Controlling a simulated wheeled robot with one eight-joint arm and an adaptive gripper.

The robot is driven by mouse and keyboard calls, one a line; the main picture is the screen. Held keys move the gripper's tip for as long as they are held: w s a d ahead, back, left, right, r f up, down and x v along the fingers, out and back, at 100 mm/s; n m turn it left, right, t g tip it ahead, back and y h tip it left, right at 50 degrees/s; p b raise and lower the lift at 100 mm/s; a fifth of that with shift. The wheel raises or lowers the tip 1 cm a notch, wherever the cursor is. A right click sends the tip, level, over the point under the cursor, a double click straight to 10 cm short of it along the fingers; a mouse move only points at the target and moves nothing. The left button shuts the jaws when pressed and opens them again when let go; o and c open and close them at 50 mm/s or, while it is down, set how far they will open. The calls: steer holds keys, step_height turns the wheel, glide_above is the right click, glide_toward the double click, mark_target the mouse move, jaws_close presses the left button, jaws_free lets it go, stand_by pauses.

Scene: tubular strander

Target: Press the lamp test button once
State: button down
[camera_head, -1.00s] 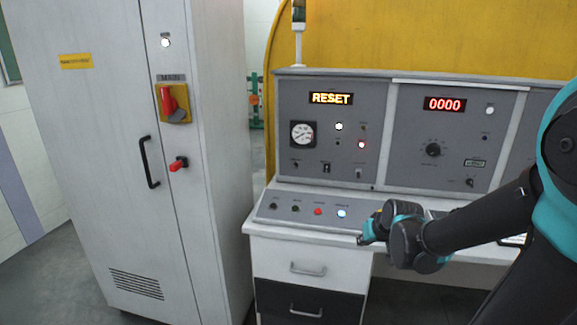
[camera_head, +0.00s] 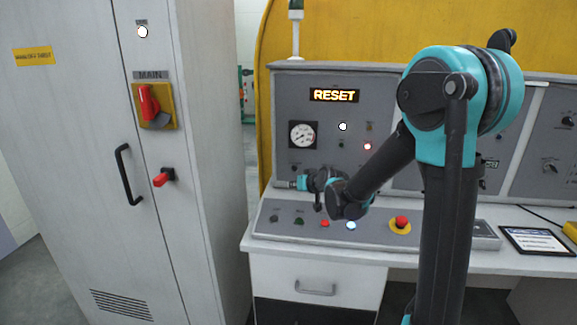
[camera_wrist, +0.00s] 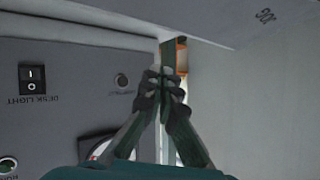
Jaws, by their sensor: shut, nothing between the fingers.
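A small dark round button (camera_wrist: 122,80) sits on the grey panel face in the wrist view, beside the desk light switch (camera_wrist: 32,77). Its label is upside down and too blurred to read, so I cannot tell if it is the lamp test button. My gripper (camera_wrist: 166,78) is shut and empty, its fingertips together to the right of that button in the picture and apart from it. In the head view my gripper (camera_head: 291,184) is in front of the lower left of the upright panel, below the gauge (camera_head: 303,134).
The sloped desk panel (camera_head: 265,228) below bears several buttons and a red emergency stop (camera_head: 401,222). A tall white cabinet (camera_head: 80,180) stands close on the left. My arm hides part of the middle panel. A tablet (camera_head: 538,241) lies on the desk at right.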

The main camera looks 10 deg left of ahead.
mark_target(295, 168)
steer(key=shift+w+a, duration=0.45)
steer(key=shift+w, duration=0.05)
steer(key=w, duration=0.8)
steer(key=shift+w+d, duration=0.2)
steer(key=shift+w, duration=0.2)
stand_by(1.2)
steer(key=shift+w, duration=0.4)
steer(key=shift+w, duration=0.4)
stand_by(0.6)
steer(key=shift+s, duration=0.85)
